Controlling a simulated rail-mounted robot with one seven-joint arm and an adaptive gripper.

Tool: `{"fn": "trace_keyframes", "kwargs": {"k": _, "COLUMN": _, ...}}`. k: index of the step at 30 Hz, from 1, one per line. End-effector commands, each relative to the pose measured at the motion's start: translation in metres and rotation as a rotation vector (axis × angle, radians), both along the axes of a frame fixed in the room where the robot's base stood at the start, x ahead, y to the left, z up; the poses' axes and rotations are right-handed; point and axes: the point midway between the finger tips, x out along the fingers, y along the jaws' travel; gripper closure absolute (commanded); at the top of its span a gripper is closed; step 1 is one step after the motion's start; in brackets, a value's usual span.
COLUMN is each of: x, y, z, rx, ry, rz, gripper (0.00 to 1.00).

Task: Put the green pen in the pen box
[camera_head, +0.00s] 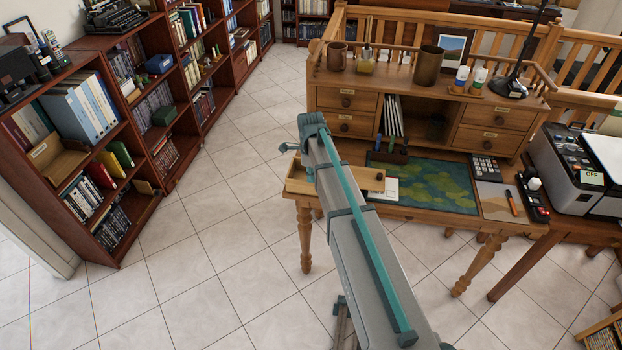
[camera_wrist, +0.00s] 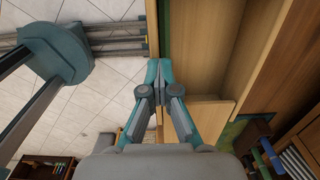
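My gripper (camera_wrist: 158,70) shows in the wrist view with its two teal fingertips together and nothing visible between them. It is over the left edge of the desk, next to pale wooden boards (camera_wrist: 205,50). In the head view my arm hides most of it. A shallow wooden tray (camera_head: 300,181) lies at the desk's left end, partly behind my arm. I cannot tell whether it is the pen box. A small dark rack (camera_head: 391,157) with upright items stands behind it.
The desk (camera_head: 420,211) holds a green map-like mat (camera_head: 430,186), an orange pen (camera_head: 511,202), a calculator (camera_head: 485,168) and a raised drawer unit (camera_head: 490,114). A printer (camera_head: 575,175) stands at the right. Bookshelves (camera_head: 150,110) line the left; the tiled floor between is clear.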

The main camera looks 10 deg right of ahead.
Motion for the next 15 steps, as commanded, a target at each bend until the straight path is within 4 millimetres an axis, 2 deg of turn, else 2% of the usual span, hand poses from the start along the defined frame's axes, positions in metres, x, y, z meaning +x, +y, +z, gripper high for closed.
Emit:
{"fn": "trace_keyframes", "kwargs": {"k": 1, "x": 0.0174, "y": -0.003, "z": -0.045, "rx": -0.006, "ry": -0.019, "rz": 0.002, "gripper": 1.0}}
{"fn": "trace_keyframes", "kwargs": {"k": 4, "x": 0.0183, "y": -0.0035, "z": -0.045, "rx": -0.007, "ry": -0.02, "rz": 0.002, "gripper": 0.99}}
{"fn": "trace_keyframes", "kwargs": {"k": 8, "x": 0.0187, "y": -0.004, "z": -0.045, "rx": -0.008, "ry": -0.019, "rz": 0.002, "gripper": 0.77}}
{"fn": "trace_keyframes", "kwargs": {"k": 9, "x": 0.0189, "y": -0.0039, "z": -0.0453, "rx": -0.008, "ry": -0.019, "rz": 0.003, "gripper": 0.77}}
{"fn": "trace_keyframes", "kwargs": {"k": 10, "x": 0.0188, "y": -0.0039, "z": -0.0449, "rx": -0.008, "ry": -0.019, "rz": 0.002, "gripper": 0.55}}
{"fn": "trace_keyframes", "kwargs": {"k": 11, "x": 0.0186, "y": -0.0037, "z": -0.0452, "rx": -0.008, "ry": -0.019, "rz": 0.002, "gripper": 0.47}}
{"fn": "trace_keyframes", "kwargs": {"k": 12, "x": 0.0182, "y": -0.0037, "z": -0.0449, "rx": -0.008, "ry": -0.019, "rz": 0.002, "gripper": 0.54}}
{"fn": "trace_keyframes", "kwargs": {"k": 15, "x": 0.0172, "y": -0.0034, "z": -0.0443, "rx": -0.008, "ry": -0.019, "rz": 0.0, "gripper": 0.54}}
